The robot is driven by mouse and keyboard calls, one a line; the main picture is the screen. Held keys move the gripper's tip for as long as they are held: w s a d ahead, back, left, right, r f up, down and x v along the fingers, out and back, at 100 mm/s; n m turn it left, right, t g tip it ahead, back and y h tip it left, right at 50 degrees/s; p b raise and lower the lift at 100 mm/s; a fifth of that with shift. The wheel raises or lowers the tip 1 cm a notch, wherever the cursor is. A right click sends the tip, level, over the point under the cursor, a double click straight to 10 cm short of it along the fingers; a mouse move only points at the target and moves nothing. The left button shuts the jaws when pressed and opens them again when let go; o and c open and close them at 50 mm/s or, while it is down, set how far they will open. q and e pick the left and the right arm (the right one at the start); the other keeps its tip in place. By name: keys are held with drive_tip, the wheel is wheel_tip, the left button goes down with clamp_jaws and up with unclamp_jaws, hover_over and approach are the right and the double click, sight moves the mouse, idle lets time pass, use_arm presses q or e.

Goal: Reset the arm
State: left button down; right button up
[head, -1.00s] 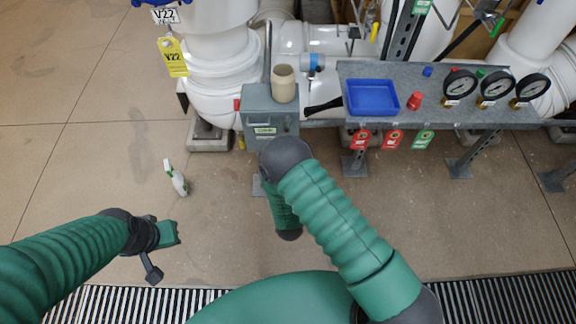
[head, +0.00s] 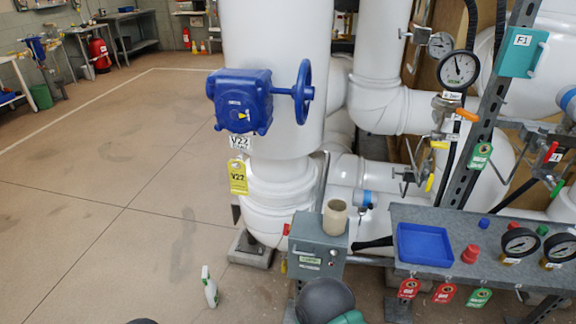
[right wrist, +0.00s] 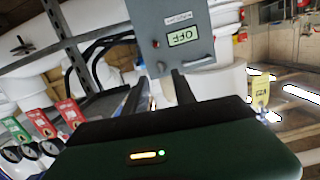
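My right gripper (right wrist: 158,92) shows in the right wrist view as a dark green body with two dark fingers apart and nothing seen between them. It points toward a grey control box (right wrist: 180,30), whose small display appears upside down; I cannot tell whether they touch. In the head view, only the dark rounded joint and a bit of green of my right arm (head: 325,299) show at the bottom, just below the grey box (head: 318,245). The right gripper itself is hidden there. My left gripper is not in the head view; only a dark sliver shows at the bottom edge.
A grey shelf (head: 400,215) holds a blue tray (head: 425,244), a red cap (head: 470,254) and gauges (head: 520,242). A beige cup (head: 335,217) stands on the box. A blue valve (head: 240,100) is on the white pipe. A spray bottle (head: 209,287) stands on open floor at left.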

drive_tip(key=s+d+r+n+g+y+p, duration=0.1)
drive_tip(key=s+d+r+n+g+y, duration=0.15)
drive_tip(key=s+r+g, duration=0.45)
drive_tip(key=s+d+r+n+g+y+p, duration=0.1)
drive_tip(key=s+d+r+g+y, duration=0.15)
drive_tip(key=s+r+g, duration=0.55)
wheel_tip(320, 180, up, 14)
drive_tip(key=s+t+p, duration=0.1)
drive_tip(key=p, duration=1.5)
drive_tip(key=shift+s+d+r+t, duration=0.15)
drive_tip(key=shift+s+d+t, duration=0.05)
drive_tip(key=shift+s+t, duration=0.2)
drive_tip(key=shift+w, duration=0.1)
